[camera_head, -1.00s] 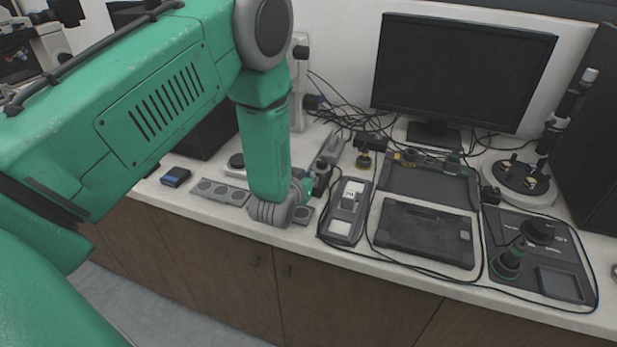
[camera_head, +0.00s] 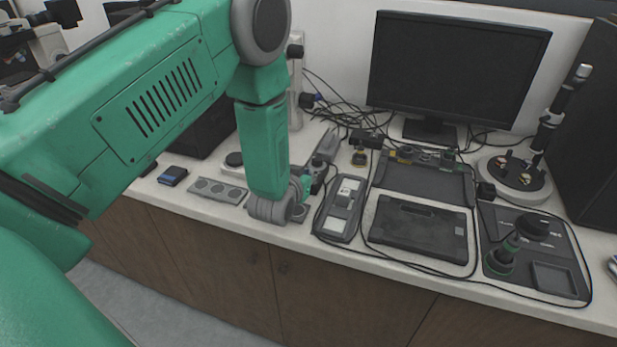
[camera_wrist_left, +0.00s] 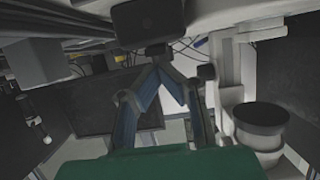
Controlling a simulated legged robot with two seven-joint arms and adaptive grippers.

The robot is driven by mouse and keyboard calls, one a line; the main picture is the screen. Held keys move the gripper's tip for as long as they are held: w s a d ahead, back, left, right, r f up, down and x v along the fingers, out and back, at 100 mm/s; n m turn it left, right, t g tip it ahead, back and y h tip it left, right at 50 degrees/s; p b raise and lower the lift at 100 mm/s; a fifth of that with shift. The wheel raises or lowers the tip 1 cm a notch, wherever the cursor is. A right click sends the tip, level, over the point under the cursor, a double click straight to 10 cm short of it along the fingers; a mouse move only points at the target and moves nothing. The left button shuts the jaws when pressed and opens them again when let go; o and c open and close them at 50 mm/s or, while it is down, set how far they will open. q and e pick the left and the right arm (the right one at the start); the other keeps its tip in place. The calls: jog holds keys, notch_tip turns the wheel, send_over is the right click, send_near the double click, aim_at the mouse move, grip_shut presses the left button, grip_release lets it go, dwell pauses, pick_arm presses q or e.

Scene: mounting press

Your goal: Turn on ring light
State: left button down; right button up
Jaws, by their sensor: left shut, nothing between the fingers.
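My left arm reaches in from the left of the head view and hangs down at the bench. My left gripper (camera_head: 325,150) points from the wrist toward the wall, low over the bench. In the left wrist view its fingers (camera_wrist_left: 158,66) meet at the tips with nothing between them. A dark box (camera_wrist_left: 150,22) shows close to the fingertips in that view; I cannot tell whether they touch. A pale stand column (camera_head: 296,82) rises behind my arm; it also shows in the wrist view (camera_wrist_left: 230,78). I cannot surely pick out the ring light. My right gripper is out of view.
A monitor (camera_head: 455,72) stands at the back. A grey meter-like device (camera_head: 342,208), a dark tray (camera_head: 418,228) and a dark pad (camera_head: 560,252) lie along the front. Loose black cables (camera_head: 345,112) tangle behind the gripper. A round base (camera_head: 513,180) stands at right.

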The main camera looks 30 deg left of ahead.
pick_arm(q)
jog(key=shift+f, duration=0.1)
jog(key=shift+a+r+p, duration=0.1)
jog(key=shift+r+p, duration=0.25)
jog(key=shift+r, duration=0.1)
jog(key=r+p, duration=0.2)
jog(key=r, duration=0.1)
jog(key=shift+w+a+r, duration=0.15)
jog(key=shift+w+a, duration=0.05)
jog(key=shift+w, duration=0.2)
jog(key=b+v, duration=0.1)
jog(key=v, duration=0.9)
jog(key=shift+s, duration=0.2)
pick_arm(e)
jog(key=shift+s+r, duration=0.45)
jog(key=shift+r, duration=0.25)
pick_arm(q)
jog(key=shift+f, duration=0.25)
jog(key=shift+w+d+b, duration=0.1)
jog(key=shift+d+b, duration=0.15)
jog(key=shift+b, duration=0.55)
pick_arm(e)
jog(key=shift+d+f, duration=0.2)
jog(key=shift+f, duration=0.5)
